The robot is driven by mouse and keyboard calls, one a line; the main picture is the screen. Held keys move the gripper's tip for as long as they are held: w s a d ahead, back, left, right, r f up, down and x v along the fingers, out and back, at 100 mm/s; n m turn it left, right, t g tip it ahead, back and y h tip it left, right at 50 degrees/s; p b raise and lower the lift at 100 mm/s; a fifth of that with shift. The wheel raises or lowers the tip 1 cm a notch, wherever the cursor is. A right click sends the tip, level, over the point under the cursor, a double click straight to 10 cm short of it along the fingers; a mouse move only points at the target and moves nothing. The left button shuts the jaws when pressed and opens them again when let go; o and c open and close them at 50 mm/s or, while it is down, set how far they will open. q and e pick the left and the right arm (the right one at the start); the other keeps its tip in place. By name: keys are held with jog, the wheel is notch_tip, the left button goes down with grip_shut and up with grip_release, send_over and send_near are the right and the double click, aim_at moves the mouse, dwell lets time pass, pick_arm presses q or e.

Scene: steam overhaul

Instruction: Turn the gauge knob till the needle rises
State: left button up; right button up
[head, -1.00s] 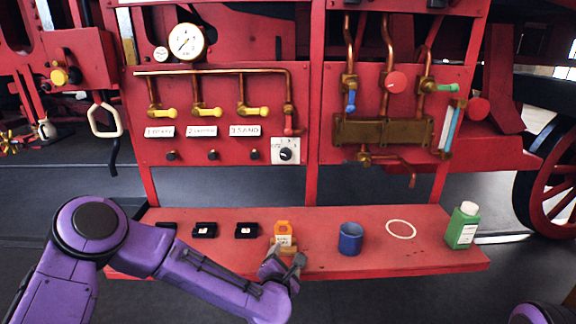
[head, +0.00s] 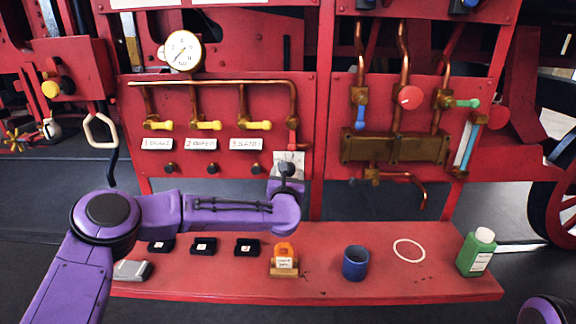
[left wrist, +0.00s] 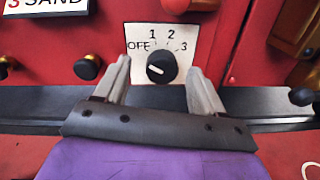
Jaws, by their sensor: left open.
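The gauge knob (left wrist: 161,68) is a black rotary knob with a white mark, on a white plate (left wrist: 142,35) lettered OFF, 1, 2, 3. Its mark points to the upper left, toward OFF. My left gripper (left wrist: 164,77) is open, its two fingers on either side of the knob in the left wrist view; I cannot tell whether they touch it. In the head view my gripper (head: 286,170) hides most of the plate. The round white gauge (head: 183,51) is at the upper left of the red panel; its needle points to the lower left. My right gripper is not in view.
Yellow-handled valves (head: 205,125) sit above the labels. A red shelf (head: 215,285) below holds black boxes (head: 202,247), an orange padlock-like item (head: 285,258), a blue cup (head: 355,263), a white ring (head: 409,250) and a green bottle (head: 476,252).

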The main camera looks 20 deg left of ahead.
pick_arm(q)
jog(key=w, duration=0.1)
jog(key=w+f, duration=0.1)
jog(key=w, duration=0.1)
jog(key=shift+w+a, duration=0.2)
jog(key=shift+w, duration=0.05)
jog(key=shift+s+r, duration=0.25)
jog(key=shift+s, duration=0.1)
jog(key=c, duration=1.1)
jog(key=shift+o, duration=0.2)
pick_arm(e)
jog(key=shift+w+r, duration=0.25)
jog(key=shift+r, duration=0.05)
